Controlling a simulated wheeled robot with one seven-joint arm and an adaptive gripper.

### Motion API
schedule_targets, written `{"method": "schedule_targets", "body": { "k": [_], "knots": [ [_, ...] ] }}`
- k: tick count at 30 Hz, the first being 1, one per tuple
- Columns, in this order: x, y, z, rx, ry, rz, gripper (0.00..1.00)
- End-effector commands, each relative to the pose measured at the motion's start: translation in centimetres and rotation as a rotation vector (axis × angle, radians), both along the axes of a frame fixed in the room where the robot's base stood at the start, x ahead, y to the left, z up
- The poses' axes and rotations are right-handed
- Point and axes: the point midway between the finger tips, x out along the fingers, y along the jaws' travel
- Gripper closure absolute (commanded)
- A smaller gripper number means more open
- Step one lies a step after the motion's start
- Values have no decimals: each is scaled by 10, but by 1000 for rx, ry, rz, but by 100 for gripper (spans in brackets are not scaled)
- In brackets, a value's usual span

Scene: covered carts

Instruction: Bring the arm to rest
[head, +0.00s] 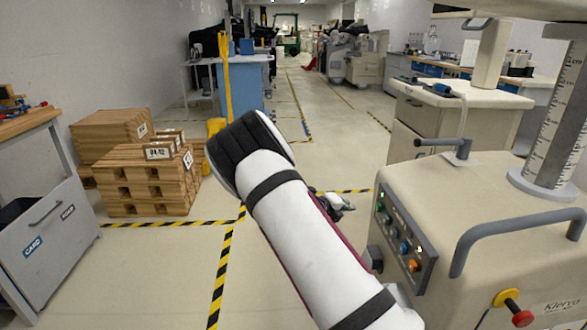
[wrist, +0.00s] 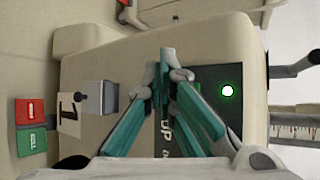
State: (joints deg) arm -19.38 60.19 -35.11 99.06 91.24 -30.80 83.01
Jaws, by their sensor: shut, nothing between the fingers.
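My gripper (wrist: 164,72) is shut and empty in the wrist view, its teal fingers meeting at the tips. It is in front of a beige machine body (wrist: 120,70) with a dark panel (wrist: 205,75) bearing a lit green lamp (wrist: 228,91). The fingers partly hide the panel and its "UP" lettering. In the head view my white arm reaches up from the bottom centre, and a small part of my gripper (head: 343,204) shows behind it, left of the beige cart (head: 440,195). I cannot tell the exact gap between gripper and cart.
The cart has a button panel (head: 405,242) and a grey handle (head: 515,228). In the wrist view a switch box (wrist: 99,98) and red (wrist: 30,110) and green (wrist: 32,141) buttons lie left. Wooden crates (head: 140,180) stand left. The central aisle floor (head: 335,140) is clear.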

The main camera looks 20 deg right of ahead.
Motion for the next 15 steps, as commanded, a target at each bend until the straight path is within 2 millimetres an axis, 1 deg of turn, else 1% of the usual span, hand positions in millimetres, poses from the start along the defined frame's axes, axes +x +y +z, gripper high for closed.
{"method": "schedule_targets", "body": {
  "k": [5,8,11,15],
  "knots": [
    [2,4,3,18,14,22,100],
    [6,14,13,61,51,88,100],
    [10,34,27,127,113,206,100],
    [10,73,54,209,209,428,100]
  ]
}}
